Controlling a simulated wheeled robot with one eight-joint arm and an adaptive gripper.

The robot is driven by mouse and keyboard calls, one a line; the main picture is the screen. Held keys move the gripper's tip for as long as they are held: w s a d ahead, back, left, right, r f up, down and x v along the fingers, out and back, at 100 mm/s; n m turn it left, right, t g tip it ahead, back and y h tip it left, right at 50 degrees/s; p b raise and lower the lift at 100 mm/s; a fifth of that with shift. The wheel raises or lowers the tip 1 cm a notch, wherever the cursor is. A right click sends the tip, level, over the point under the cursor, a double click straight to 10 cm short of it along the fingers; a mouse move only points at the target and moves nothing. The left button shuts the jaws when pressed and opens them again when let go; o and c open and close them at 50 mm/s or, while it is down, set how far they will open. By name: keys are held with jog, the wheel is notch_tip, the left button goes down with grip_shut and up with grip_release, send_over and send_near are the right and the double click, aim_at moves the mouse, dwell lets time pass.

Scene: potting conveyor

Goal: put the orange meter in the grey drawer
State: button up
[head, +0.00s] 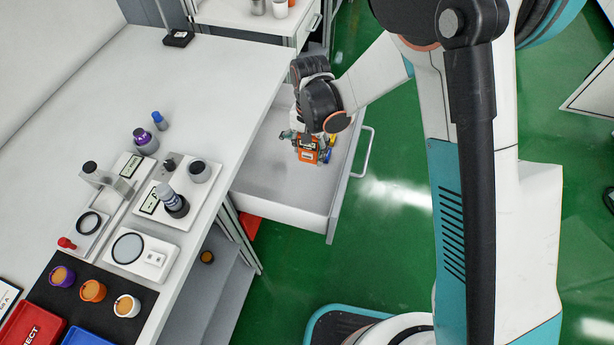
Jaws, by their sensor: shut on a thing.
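The orange meter (308,154) is in the head view, with its orange face showing, inside or just above the open grey drawer (262,194). My gripper (306,142) is shut on the orange meter from above. The gripper's wrist hides part of the meter and of the drawer's far end. I cannot tell whether the meter touches the drawer floor. The drawer is pulled out from under the white table, and its near part is bare.
The white table (225,85) borders the drawer on the left. It holds a purple-topped bottle (145,141), a blue bottle (160,121), a white scale (140,255) and small cups. The drawer handle (366,152) sticks out at right over the green floor (385,225).

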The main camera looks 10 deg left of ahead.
notch_tip(320, 180, down, 14)
jog(key=b, duration=0.4)
jog(key=shift+f+b, duration=0.1)
jog(key=shift+b, duration=0.3)
jog(key=o, duration=1.7)
jog(key=r+p, duration=0.1)
jog(key=r, duration=0.3)
jog(key=r+p, duration=0.2)
jog(key=r, duration=0.2)
jog(key=w+r+p, duration=0.1)
jog(key=r, duration=0.3)
jog(key=shift+r, duration=0.1)
